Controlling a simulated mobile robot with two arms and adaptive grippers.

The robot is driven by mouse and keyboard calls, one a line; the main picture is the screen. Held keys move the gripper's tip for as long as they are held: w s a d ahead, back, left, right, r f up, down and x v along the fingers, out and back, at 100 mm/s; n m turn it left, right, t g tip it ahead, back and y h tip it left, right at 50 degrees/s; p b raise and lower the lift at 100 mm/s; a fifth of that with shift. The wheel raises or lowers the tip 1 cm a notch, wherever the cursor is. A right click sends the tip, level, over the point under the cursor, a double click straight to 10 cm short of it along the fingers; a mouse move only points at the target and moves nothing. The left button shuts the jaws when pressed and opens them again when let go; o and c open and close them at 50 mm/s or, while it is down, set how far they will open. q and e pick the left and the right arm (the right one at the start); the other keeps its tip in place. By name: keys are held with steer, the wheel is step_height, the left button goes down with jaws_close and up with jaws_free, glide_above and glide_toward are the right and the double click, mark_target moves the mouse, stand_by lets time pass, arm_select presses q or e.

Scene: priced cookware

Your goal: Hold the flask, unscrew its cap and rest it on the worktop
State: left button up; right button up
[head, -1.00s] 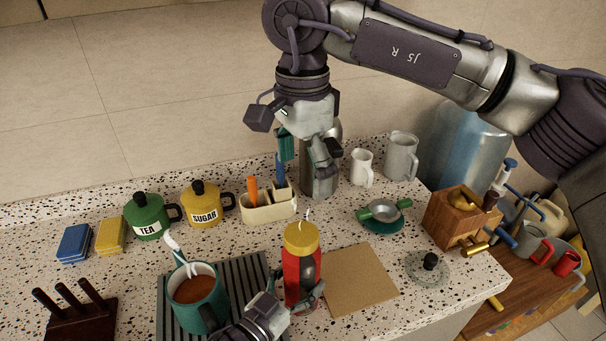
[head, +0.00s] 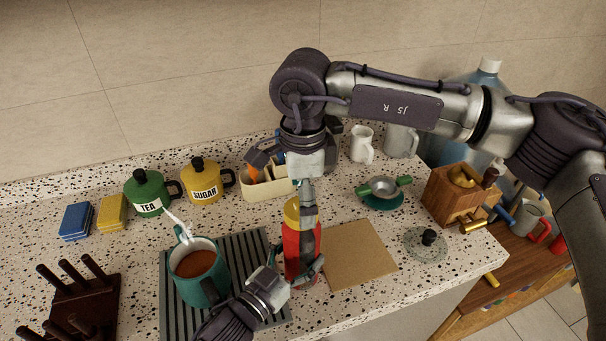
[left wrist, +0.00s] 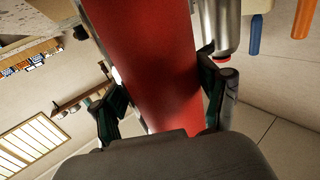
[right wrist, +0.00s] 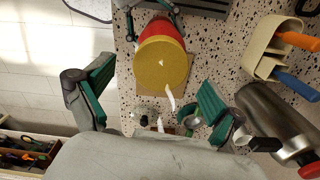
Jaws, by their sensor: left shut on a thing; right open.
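The red flask (head: 291,244) stands upright on the worktop (head: 408,286) near the front, with its yellow cap (head: 292,208) on top. My left gripper (head: 300,280) is shut around the flask's red body, which fills the middle of the left wrist view (left wrist: 155,70). My right gripper (head: 306,196) points down just above the cap. In the right wrist view the right gripper's green-padded fingers (right wrist: 152,97) are spread wide, and the round cap top (right wrist: 161,63) lies beyond them. The right fingers partly hide the cap in the head view.
A teal mug (head: 198,272) of brown drink stands left of the flask on a ribbed mat (head: 247,246). A brown board (head: 360,255) lies to its right. Behind are a utensil caddy (head: 262,185), the tea canister (head: 148,194) and the sugar canister (head: 203,183).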

steer(key=shift+f, duration=0.95)
